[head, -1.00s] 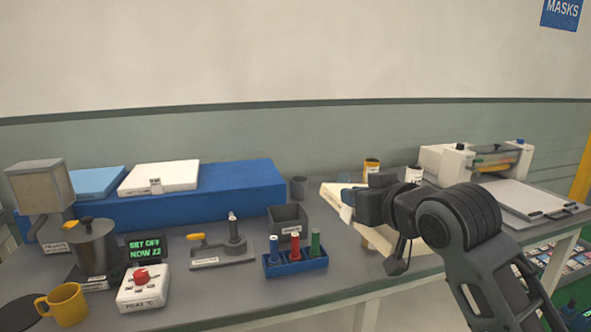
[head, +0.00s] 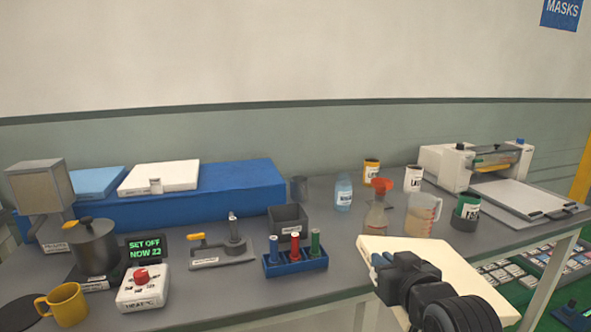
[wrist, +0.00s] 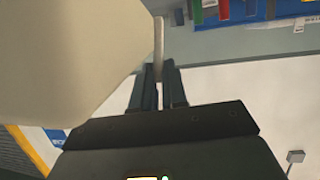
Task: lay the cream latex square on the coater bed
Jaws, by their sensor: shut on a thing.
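The cream latex square (head: 436,262) is a thick pale slab, held near the table's front edge at the right of centre. My gripper (head: 384,264) is shut on its left edge. In the wrist view the square (wrist: 60,55) fills the upper left, and a pale edge stands between the fingertips (wrist: 158,72). The square appears to be held over or in front of the table edge; its height cannot be told. The coater bed (head: 518,196) is a flat white plate in front of the white coater machine at the far right. The bed looks bare, and the square is apart from it.
A blue marker rack (head: 296,262) is left of the square.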

